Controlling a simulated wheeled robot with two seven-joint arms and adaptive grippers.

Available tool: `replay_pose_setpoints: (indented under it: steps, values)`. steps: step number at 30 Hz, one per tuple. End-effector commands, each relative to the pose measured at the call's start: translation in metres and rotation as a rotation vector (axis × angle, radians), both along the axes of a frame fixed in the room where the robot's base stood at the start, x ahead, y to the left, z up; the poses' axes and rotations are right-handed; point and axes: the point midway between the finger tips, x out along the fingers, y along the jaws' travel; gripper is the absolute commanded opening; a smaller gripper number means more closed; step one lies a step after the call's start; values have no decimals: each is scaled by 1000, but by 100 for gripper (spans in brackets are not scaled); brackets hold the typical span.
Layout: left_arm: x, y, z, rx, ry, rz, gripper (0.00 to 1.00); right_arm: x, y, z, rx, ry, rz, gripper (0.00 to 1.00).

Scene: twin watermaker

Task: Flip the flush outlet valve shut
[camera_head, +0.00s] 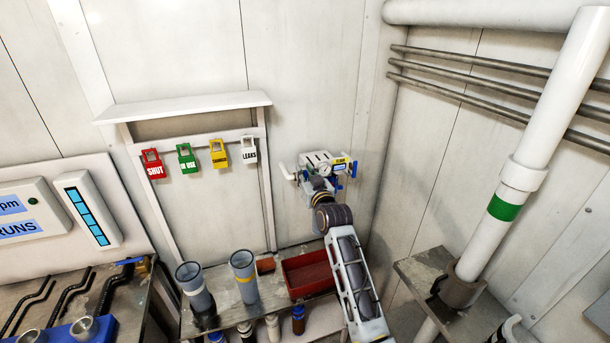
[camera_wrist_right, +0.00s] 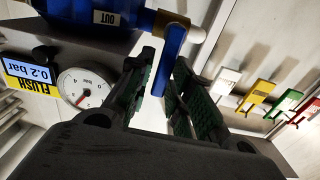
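The flush unit (camera_head: 322,160) is on the wall at the back corner, with a gauge and a display. In the right wrist view its display (camera_wrist_right: 30,76) reads FLUSH 0.2 bar, upside down, beside the round gauge (camera_wrist_right: 84,87). A blue body carries an OUT label (camera_wrist_right: 106,18). A blue valve lever (camera_wrist_right: 171,60) hangs from a brass-coloured fitting (camera_wrist_right: 176,24). My right gripper (camera_wrist_right: 165,58) is open, its green-padded fingers on either side of the lever. I cannot tell whether they touch it. In the head view my right gripper (camera_head: 319,184) covers part of the unit.
A rack holds red, green, yellow and white tags (camera_head: 249,150) left of the unit. Below are a red tray (camera_head: 309,273) and two grey cups, one of them here (camera_head: 243,277). A white pipe (camera_head: 530,150) with a green band stands at the right.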

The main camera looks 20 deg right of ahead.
Motion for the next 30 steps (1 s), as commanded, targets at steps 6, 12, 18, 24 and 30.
replay_pose_setpoints:
  steps: [6,12,18,24,30]
  values:
    - [1,-2,0,-2,-1,0,21,-7,-1,0,-1,0,0,21]
    - [1,-3,0,-3,-1,0,21,-21,-1,-1,-1,1,0,21]
    - [2,-3,0,-3,-1,0,21,-37,-1,-1,0,2,0,21]
    - [1,-3,0,-3,-1,0,21,-52,-2,-1,0,1,0,21]
    - [1,-3,0,-3,-1,0,21,-67,-2,-1,0,1,0,21]
